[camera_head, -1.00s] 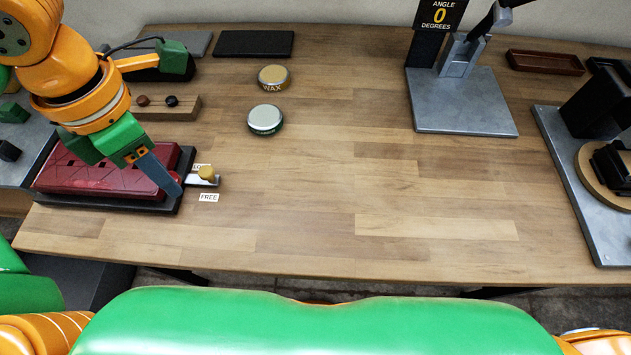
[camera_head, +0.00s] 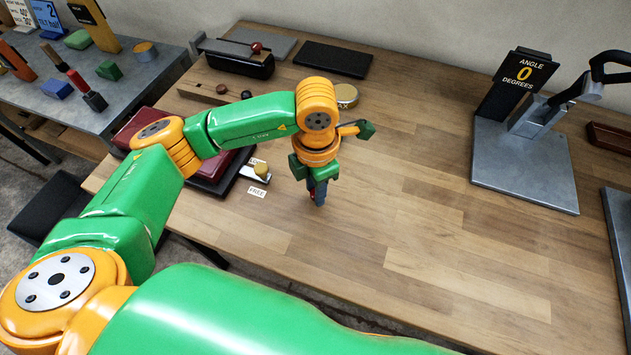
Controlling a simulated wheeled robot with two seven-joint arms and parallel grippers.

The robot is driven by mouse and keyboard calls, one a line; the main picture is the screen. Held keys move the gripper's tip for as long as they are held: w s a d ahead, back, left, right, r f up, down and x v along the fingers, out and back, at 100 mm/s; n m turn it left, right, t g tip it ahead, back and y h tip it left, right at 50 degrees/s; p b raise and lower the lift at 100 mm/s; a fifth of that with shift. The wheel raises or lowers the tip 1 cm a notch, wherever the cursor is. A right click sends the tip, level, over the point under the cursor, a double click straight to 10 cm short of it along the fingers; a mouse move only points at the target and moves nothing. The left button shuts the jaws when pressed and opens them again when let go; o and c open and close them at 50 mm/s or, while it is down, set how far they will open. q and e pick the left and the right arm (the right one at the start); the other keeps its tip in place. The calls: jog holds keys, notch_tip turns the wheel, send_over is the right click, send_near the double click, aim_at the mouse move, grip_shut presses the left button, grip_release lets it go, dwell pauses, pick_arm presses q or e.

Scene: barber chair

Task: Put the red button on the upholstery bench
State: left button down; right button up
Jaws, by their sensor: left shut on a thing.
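My left gripper (camera_head: 318,196) points down over the bare wood of the table, right of the red pad. Its fingers are shut, and a small sliver of red, which I take for the red button (camera_head: 312,192), shows between them. Most of it is hidden by the fingers. The upholstery bench, a dark red tufted pad (camera_head: 137,124) on a black base, sits at the left of the table. My left arm covers much of it. A brass knob lever (camera_head: 261,170) with a FREE label stands at its right end. My right gripper is out of view.
Behind my arm are a wooden block (camera_head: 195,92) with a reddish-brown and a black button, and a wax tin (camera_head: 346,95). An angle stand (camera_head: 525,160) is at the right. A side table (camera_head: 125,95) with several tools is at the left. The table's middle is clear.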

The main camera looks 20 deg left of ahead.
pick_arm(q)
jog(key=shift+f+b, duration=0.3)
jog(key=shift+b, duration=0.05)
jog(key=c, duration=0.6)
grip_release()
jog(key=shift+r, duration=0.55)
notch_tip(320, 180, up, 12)
jog(key=shift+f, duration=0.2)
